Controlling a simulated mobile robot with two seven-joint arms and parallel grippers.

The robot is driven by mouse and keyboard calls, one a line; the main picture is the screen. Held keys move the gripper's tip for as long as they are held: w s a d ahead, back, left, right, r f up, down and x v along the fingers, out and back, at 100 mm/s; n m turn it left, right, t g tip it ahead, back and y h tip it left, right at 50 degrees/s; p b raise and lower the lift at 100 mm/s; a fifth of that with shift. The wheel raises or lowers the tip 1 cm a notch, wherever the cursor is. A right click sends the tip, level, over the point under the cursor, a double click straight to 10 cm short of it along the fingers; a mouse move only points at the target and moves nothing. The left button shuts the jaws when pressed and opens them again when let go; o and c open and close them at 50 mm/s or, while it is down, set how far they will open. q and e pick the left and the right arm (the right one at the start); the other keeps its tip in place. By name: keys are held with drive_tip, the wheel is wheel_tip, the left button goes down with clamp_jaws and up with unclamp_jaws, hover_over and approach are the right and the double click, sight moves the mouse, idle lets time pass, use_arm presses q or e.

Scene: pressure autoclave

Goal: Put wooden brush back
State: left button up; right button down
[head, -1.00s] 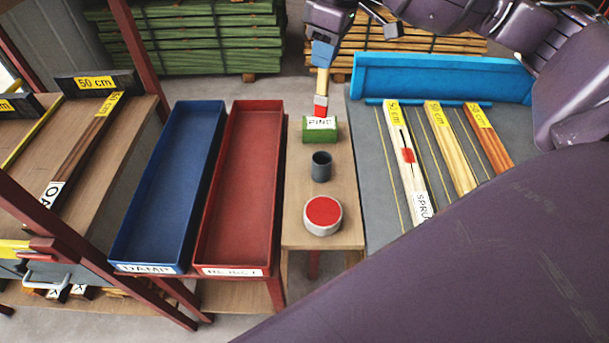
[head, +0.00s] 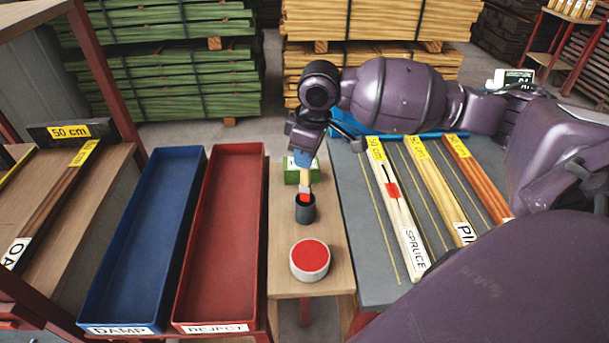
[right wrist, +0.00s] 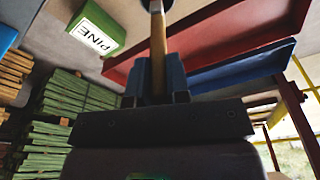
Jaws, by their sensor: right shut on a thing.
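The wooden brush (head: 304,185) has a pale wooden handle and a red lower part. My right gripper (head: 301,158) is shut on its upper end and holds it nearly upright. The brush's red end meets the mouth of a small dark grey cup (head: 305,209) on the narrow wooden bench; how deep it reaches inside is hidden. In the right wrist view the handle (right wrist: 158,50) runs from between the fingers (right wrist: 157,85) towards the dark cup at the top edge. My left gripper is not in view.
A round tin with a red top (head: 310,259) stands in front of the cup. A green PINE block (head: 291,172) is behind it. Blue DAMP (head: 145,240) and red REJECT (head: 222,235) trays lie left; a grey table (head: 372,250) with labelled strips is right.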

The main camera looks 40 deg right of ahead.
sight(303, 184)
drive_tip(key=shift+f, duration=0.25)
wheel_tip(303, 184, down, 5)
drive_tip(key=shift+f+b, duration=0.15)
drive_tip(key=shift+b, duration=0.35)
drive_tip(key=c, duration=1.1)
unclamp_jaws()
